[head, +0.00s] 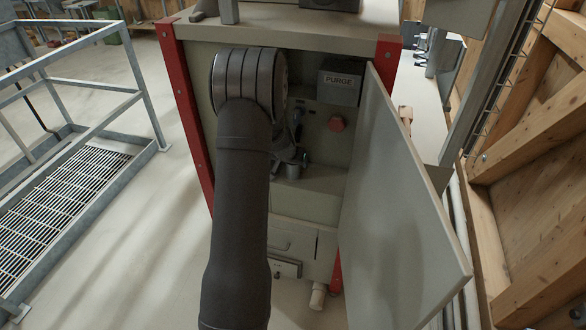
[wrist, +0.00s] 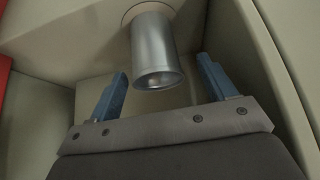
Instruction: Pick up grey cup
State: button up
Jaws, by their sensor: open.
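The grey cup (wrist: 152,45) is a metallic cylinder in the wrist view, with its open rim facing my gripper. Its far end is against a pale surface, by a tan round patch. My gripper (wrist: 162,66) is open, with one blue finger on each side of the cup. A gap shows between each finger and the cup, so nothing is held. In the head view my arm reaches into the open cabinet (head: 317,207) and hides much of the area around my gripper. I cannot make out the cup clearly there.
The cabinet door (head: 400,200) stands open at the right of my arm. Inside are a box marked PURGE (head: 340,82) and a red button (head: 337,123). A red post (head: 186,110) edges the left. A metal railing (head: 140,75) stands further left, with clear floor between.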

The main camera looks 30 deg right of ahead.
jog(key=shift+x, duration=1.8)
jog(key=shift+s+d, duration=0.1)
jog(key=shift+s, duration=0.05)
jog(key=shift+c, duration=0.5)
jog(key=c, duration=1)
jog(key=shift+c, duration=0.2)
